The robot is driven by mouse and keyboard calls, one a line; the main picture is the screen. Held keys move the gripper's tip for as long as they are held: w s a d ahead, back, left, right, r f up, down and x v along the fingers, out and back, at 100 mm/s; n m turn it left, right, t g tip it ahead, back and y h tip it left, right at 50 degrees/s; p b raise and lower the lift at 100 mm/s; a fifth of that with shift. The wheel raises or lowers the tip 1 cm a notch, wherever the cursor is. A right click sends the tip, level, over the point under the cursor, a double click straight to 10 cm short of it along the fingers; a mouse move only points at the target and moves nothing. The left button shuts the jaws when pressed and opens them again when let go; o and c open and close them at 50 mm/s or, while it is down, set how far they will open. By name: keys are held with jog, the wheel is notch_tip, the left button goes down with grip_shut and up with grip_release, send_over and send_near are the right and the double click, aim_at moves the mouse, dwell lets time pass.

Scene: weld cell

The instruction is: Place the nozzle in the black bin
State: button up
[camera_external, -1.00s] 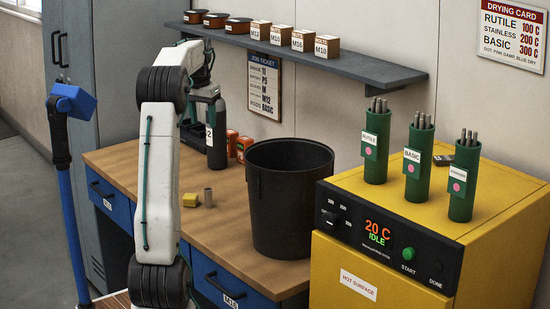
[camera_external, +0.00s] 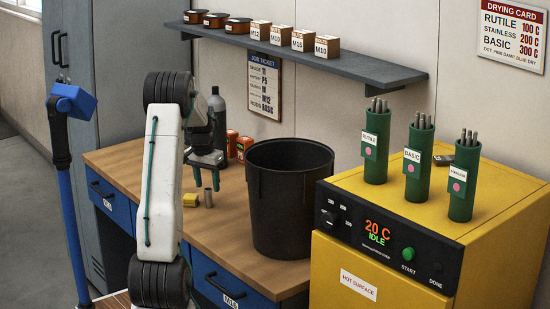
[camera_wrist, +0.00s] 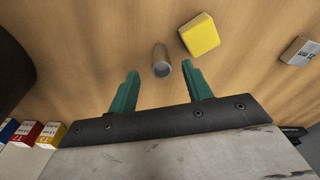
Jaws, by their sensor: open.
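The nozzle, a small grey metal cylinder (camera_external: 208,202), stands upright on the wooden workbench. In the wrist view the nozzle (camera_wrist: 161,62) is just beyond and between the tips of my open gripper (camera_wrist: 160,78), not held. In the external view my gripper (camera_external: 207,172) hangs above the nozzle with its fingers pointing down. The black bin (camera_external: 288,200) stands upright on the bench to the right of the nozzle. Part of the bin's dark side (camera_wrist: 14,75) shows at the left of the wrist view.
A yellow block (camera_external: 191,200) sits close beside the nozzle; it shows in the wrist view too (camera_wrist: 200,35). A dark bottle (camera_external: 217,115) and orange cans (camera_external: 240,148) stand behind. A yellow oven (camera_external: 420,230) stands right of the bin. A shelf (camera_external: 330,62) is above.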

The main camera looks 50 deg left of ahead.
aim_at(208, 189)
jog(key=f, duration=0.3)
jog(key=shift+w+a+f, duration=0.2)
jog(key=shift+w+a, duration=0.05)
grip_shut()
